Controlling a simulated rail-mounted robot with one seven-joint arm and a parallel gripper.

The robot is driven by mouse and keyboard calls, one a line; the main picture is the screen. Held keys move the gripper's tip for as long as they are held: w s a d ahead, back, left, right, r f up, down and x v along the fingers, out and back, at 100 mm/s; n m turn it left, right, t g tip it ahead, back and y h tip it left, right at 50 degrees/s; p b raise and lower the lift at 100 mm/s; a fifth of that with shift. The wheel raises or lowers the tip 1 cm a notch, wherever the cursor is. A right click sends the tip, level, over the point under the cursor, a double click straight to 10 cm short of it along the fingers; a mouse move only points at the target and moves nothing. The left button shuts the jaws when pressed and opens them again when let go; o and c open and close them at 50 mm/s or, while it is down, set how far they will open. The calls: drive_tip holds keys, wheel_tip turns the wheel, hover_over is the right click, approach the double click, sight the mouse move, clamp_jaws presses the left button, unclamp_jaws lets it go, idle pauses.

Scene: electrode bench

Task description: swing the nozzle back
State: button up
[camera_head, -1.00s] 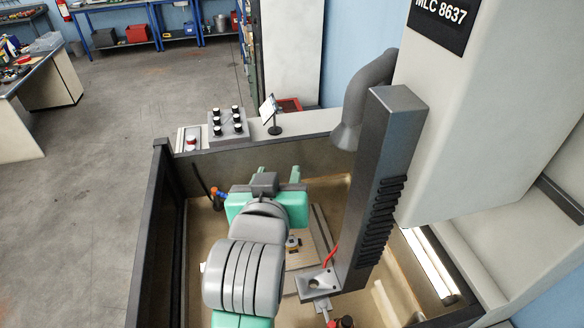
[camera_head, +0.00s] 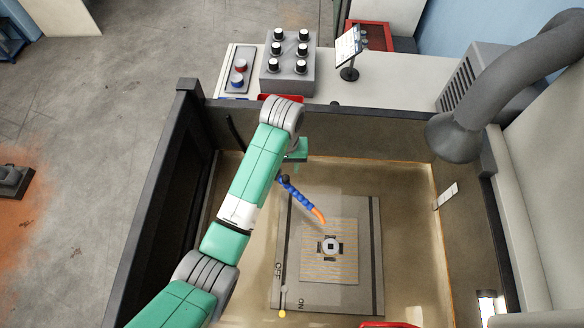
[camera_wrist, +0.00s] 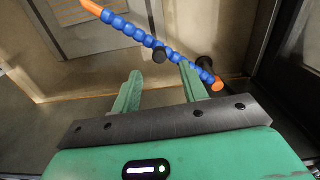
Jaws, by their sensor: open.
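The nozzle (camera_head: 298,195) is a blue segmented hose with an orange tip, slanting down to the right over the work plate in the head view. In the head view my arm largely hides the gripper.
The work plate (camera_head: 284,258) lies in the tank, with a small round part (camera_head: 330,246) at its centre and a yellow-tipped lever (camera_head: 282,300) at its front. Dark tank walls (camera_head: 350,128) surround it. A grey exhaust pipe (camera_head: 500,85) hangs at right.

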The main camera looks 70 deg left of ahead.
sight(286, 178)
wheel_tip(286, 178, down, 6)
drive_tip(key=shift+f, duration=0.25)
drive_tip(key=shift+w, duration=0.1)
clamp_jaws()
